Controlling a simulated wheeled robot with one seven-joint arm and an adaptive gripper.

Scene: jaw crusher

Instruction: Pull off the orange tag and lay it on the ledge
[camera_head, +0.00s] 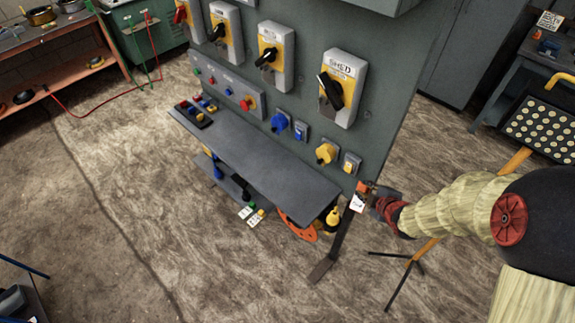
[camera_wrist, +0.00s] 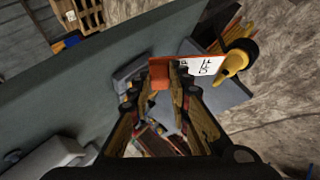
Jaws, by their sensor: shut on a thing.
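The orange tag (camera_head: 365,187) is at the right edge of the grey panel, at the tip of my gripper (camera_head: 374,198). A white card (camera_head: 357,203) with dark marks hangs beside it. In the wrist view the orange tag (camera_wrist: 160,74) sits between my fingertips (camera_wrist: 160,86), with the white card (camera_wrist: 203,68) sticking out to the right. My gripper is shut on the orange tag. I cannot tell whether the tag still touches the panel. The dark grey ledge (camera_head: 265,160) runs along the panel below the switches, left of my gripper.
A tray of small items (camera_head: 194,114) sits at the ledge's far left end; the rest of its top is mostly clear. Switch boxes (camera_head: 343,88) and a yellow plug (camera_head: 327,153) stick out above it. A tripod leg (camera_head: 400,285) stands below my arm.

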